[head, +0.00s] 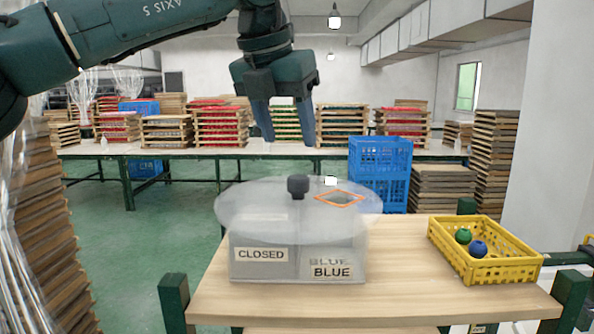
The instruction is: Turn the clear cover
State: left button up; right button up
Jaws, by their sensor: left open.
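The clear cover (250,205) is a round, see-through disc on top of a grey box (290,262) on the wooden table. A black knob (298,187) stands at its middle. An orange-outlined diamond opening (340,198) lies to the right of the knob. The box front carries a "CLOSED" label (261,254) on the left and a "BLUE" label (331,272) on the right, with a second "BLUE" showing faintly above it. My left gripper (287,142) is open and empty, pointing down above the cover, apart from the knob. My right gripper is not in view.
A yellow crate (505,270) with a green ball (463,235) and a blue ball (478,248) sits on the table's right side. Blue crates (380,170) and stacked trays stand behind. The wooden table (400,290) is bare between box and yellow crate.

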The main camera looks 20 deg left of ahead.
aim_at(298, 177)
pick_arm(q)
jog(key=p+x, duration=0.1)
jog(key=x, duration=0.7)
jog(key=shift+w+f, duration=0.1)
jog(key=shift+f, duration=0.05)
grip_shut()
dwell(0.3)
